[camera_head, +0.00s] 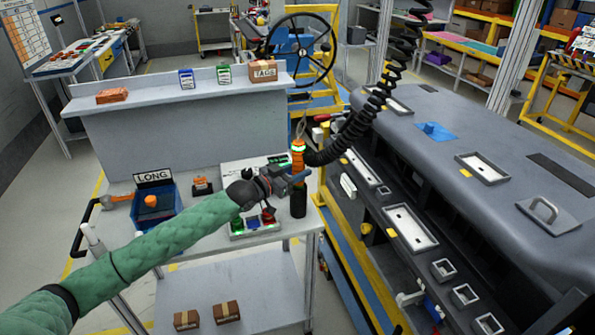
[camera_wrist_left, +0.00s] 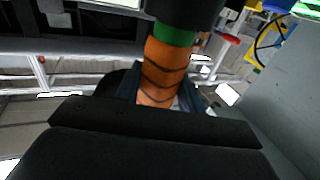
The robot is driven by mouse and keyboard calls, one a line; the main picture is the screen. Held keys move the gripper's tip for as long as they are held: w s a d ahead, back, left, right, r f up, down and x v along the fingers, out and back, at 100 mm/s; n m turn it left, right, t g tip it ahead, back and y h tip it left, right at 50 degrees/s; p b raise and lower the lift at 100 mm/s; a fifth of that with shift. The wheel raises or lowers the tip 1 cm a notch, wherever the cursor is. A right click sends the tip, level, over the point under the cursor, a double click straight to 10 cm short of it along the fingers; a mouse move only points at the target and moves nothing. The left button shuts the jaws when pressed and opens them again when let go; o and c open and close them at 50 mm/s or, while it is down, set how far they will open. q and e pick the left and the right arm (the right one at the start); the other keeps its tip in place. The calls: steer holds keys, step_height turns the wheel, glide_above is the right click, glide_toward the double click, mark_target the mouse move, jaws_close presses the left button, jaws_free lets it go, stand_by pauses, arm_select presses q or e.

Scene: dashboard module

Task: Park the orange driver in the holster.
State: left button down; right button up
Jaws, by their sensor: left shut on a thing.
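The orange driver (camera_head: 298,160) stands roughly upright at the right end of the workbench, with a green ring near its top and a black coiled cable beside it. My left gripper (camera_head: 299,177) is shut on it; in the left wrist view its ribbed orange grip (camera_wrist_left: 162,75) sits between the fingers. A dark cylinder (camera_head: 298,204) is directly below the fingers. I cannot tell whether it is the driver's lower body or the holster. My right gripper is not in view.
A blue bin (camera_head: 168,217) marked LONG and a panel of coloured buttons (camera_head: 256,224) are on the workbench. A raised shelf (camera_head: 150,104) stands behind. The large grey dashboard module (camera_head: 470,150) fills the right side, close to the gripper.

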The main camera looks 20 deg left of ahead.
arm_select(q)
steer(key=shift+f, duration=0.1)
steer(key=c, duration=0.8)
jaws_free()
